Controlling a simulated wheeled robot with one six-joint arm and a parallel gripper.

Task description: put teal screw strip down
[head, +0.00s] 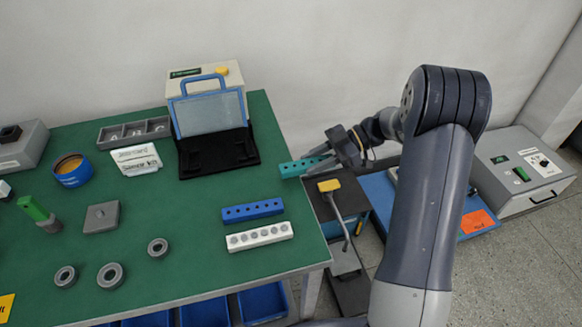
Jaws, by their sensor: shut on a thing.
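The teal screw strip (302,166) is a short bar with a row of dark holes. My gripper (325,158) is shut on its right end. The strip's left end reaches over the right edge of the green table (187,214), beside the black stand of the blue-framed panel. I cannot tell whether the strip touches the table top. The arm comes in from the right.
A blue strip (252,210) and a white strip (259,236) lie near the table's right edge. The blue-framed panel (209,113) stands at the back. Several grey rings lie front left. A yellow-topped tool (330,185) stands right of the table. Some green surface between the panel and blue strip is clear.

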